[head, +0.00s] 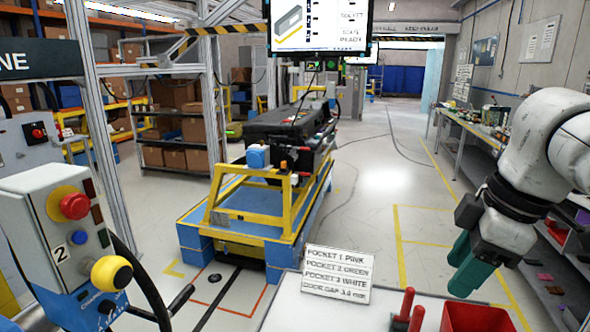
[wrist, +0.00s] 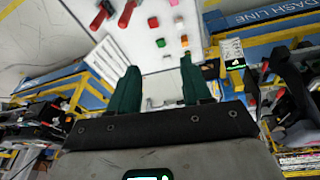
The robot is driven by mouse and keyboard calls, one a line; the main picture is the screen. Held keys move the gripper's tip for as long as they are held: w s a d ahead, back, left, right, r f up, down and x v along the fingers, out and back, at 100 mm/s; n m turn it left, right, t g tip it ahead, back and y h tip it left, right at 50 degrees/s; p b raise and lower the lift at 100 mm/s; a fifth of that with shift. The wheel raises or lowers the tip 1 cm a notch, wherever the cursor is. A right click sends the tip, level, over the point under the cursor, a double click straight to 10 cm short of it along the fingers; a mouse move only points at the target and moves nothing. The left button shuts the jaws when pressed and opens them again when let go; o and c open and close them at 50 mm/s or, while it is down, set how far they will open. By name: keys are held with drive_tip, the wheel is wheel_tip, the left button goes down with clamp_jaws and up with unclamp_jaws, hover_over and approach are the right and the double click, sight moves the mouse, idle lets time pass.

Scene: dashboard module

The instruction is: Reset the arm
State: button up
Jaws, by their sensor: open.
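My arm comes in from the right edge of the head view and hangs downward. My gripper (head: 460,278) has dark green fingers and is in the air above the right side of the white worktop (head: 385,292). In the wrist view my gripper (wrist: 158,75) has its two fingers apart with nothing between them. The dark dashboard module (head: 290,125) sits on a yellow and blue stand (head: 228,222) in the middle of the head view, well away from my gripper.
Red-handled tools (head: 408,312), a red bin (head: 470,319) and a pocket label card (head: 336,272) are on the worktop. Small coloured pieces (wrist: 173,28) show in the wrist view. A control box (head: 72,235) stands at left, shelves (head: 545,225) at right. Open floor lies between.

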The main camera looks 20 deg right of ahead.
drive_tip(key=w+a+r+m+t+y, duration=0.1)
drive_tip(key=w+a+t+y, duration=0.45)
drive_tip(key=w+a, duration=0.5)
wheel_tip(320, 180, down, 14)
drive_tip(key=s+a+m+t+h, duration=0.1)
drive_tip(key=s+a+m+t, duration=0.15)
drive_tip(key=m, duration=0.35)
drive_tip(key=s+d+f+m+g+h+b, duration=0.1)
drive_tip(key=s+d+f+g+h+b, duration=0.1)
drive_tip(key=s+f, duration=0.7)
drive_tip(key=s+d+f+m+g+h+b, duration=0.1)
drive_tip(key=s+f+g+b, duration=0.3)
drive_tip(key=s+f, duration=0.5)
drive_tip(key=s+d+f+g+h+b, duration=0.3)
drive_tip(key=s+f, duration=0.6)
drive_tip(key=f, duration=1)
drive_tip(key=shift+s+d+f+m+g+b, duration=0.2)
drive_tip(key=shift+s+d+m+g+b, duration=0.1)
drive_tip(key=shift+s+m+b, duration=0.15)
drive_tip(key=shift+o, duration=0.4)
drive_tip(key=shift+w, duration=0.1)
